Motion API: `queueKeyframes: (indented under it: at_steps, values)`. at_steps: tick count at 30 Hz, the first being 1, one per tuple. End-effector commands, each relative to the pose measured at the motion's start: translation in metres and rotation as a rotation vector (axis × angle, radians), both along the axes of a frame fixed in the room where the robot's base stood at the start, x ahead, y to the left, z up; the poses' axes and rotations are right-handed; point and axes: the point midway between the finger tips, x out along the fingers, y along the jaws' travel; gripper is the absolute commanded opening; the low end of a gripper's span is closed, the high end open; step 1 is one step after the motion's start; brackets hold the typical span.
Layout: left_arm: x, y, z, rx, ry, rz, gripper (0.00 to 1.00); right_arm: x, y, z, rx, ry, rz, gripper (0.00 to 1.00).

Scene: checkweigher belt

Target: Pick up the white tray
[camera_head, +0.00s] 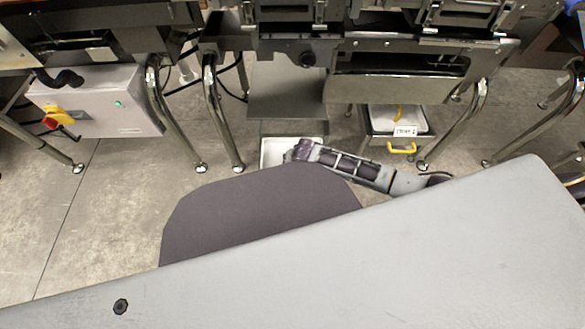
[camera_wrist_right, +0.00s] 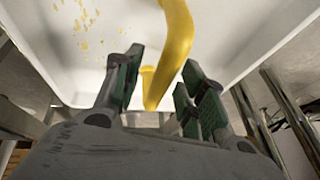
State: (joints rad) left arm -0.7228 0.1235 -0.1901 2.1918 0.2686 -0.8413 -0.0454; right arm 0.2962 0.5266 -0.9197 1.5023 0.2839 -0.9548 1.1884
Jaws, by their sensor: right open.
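The white tray (camera_head: 270,155) sits low, below the machine near the middle of the head view, partly hidden by my right arm. My right gripper (camera_head: 291,155) is at its right side. In the right wrist view, the white tray (camera_wrist_right: 235,50) fills the upper part, with small yellow bits on its surface. A yellow curved bar (camera_wrist_right: 178,45) comes down from the top edge to between the fingertips of the right gripper (camera_wrist_right: 160,90). The fingers stand apart, one on each side of the bar's lower end. I cannot tell whether they touch it. My left gripper is not in view.
A second light tray or drawer (camera_head: 375,118) with a label and a yellow handle (camera_head: 401,148) is under the machine at the right. Metal legs (camera_head: 222,120) stand on both sides. A grey control box (camera_head: 100,103) is at the left. Open floor (camera_head: 110,210) lies at the left.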

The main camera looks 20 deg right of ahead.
Motion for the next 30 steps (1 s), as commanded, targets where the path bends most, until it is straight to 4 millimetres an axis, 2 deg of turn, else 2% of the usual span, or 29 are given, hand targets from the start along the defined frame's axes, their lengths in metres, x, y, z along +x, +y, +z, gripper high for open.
queueKeyframes:
  at_steps: [4, 13, 30]
  values:
    - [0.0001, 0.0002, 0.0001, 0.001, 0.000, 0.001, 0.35, 0.0000, -0.0001, 0.0000, 0.000, 0.000, 0.000, 0.39]
    - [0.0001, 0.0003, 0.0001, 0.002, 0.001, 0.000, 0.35, -0.0001, -0.0002, -0.0001, 0.000, 0.000, 0.000, 0.01]
    - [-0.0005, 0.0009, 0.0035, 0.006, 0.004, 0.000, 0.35, 0.0005, 0.0000, 0.0074, 0.001, -0.001, 0.000, 0.00]
